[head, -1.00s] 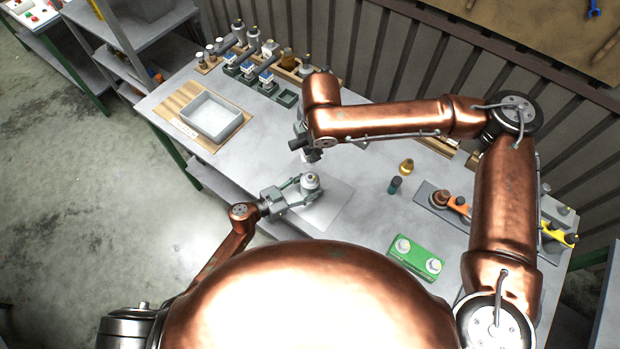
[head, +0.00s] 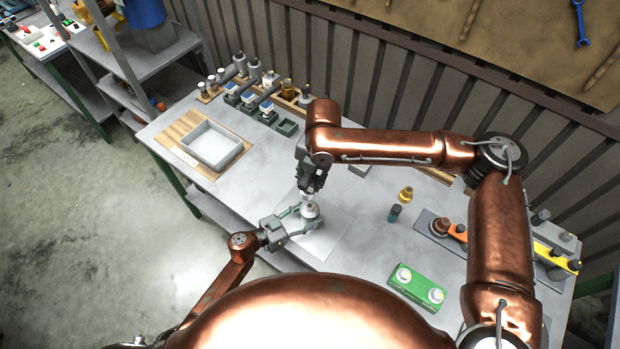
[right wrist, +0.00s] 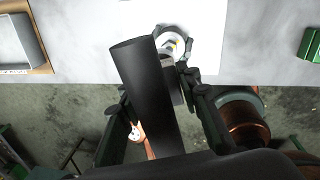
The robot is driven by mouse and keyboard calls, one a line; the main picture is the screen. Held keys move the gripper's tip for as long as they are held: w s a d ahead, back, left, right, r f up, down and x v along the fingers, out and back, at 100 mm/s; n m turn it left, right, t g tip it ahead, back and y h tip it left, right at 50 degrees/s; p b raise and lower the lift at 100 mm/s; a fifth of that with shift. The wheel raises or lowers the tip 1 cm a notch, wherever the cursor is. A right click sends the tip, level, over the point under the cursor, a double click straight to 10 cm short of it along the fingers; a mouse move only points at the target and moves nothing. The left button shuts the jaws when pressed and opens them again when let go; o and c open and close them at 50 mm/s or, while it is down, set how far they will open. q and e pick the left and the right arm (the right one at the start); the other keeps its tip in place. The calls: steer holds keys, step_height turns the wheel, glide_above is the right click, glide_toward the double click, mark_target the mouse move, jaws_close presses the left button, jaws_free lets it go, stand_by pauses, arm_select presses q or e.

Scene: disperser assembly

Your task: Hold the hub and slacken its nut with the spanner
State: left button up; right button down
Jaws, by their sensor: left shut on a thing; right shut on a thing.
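The hub (head: 310,211) is a small pale round part above the light mat near the table's front edge. My left gripper (head: 305,214) is shut on it from the left. In the right wrist view the hub (right wrist: 176,42) shows a small yellowish spot at its middle. My right gripper (head: 308,188) is just above the hub, pointing down. In the right wrist view it is shut on a thick dark bar (right wrist: 150,95), which seems to be the spanner's handle. The spanner's jaw is hidden, so I cannot tell whether it sits on the nut.
A grey tray (head: 237,152) on a wooden board is at the left. Several fittings stand along the back edge. A yellow part (head: 405,194) and a dark cylinder (head: 394,213) stand right of the mat. A green block (head: 404,288) and an orange-handled tool (head: 457,233) are farther right.

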steer(key=n, duration=0.3)
steer(key=f+n, duration=0.1)
steer(key=n, duration=0.2)
steer(key=shift+a+f+g, duration=0.1)
steer(key=shift+f+g, duration=0.1)
steer(key=shift+g, duration=0.1)
steer(key=shift+f+n, duration=0.15)
steer(key=shift+n, duration=0.15)
step_height(320, 180, down, 2)
steer(key=m, duration=0.5)
steer(key=shift+f, duration=0.25)
steer(key=m, duration=0.3)
steer(key=shift+f+m+h, duration=0.1)
steer(key=shift+m+h, duration=0.2)
steer(key=shift+m, duration=0.1)
steer(key=m, duration=0.3)
steer(key=shift+f+m, duration=0.25)
steer(key=shift+m, duration=0.15)
steer(key=shift+f+m+t, duration=0.1)
steer(key=shift+m+t, duration=0.3)
steer(key=shift+m, duration=0.8)
steer(key=m, duration=0.4)
steer(key=shift+f+m+h, duration=0.15)
steer(key=shift+m+h, duration=0.15)
steer(key=shift+m, duration=0.1)
steer(key=shift+g, duration=0.3)
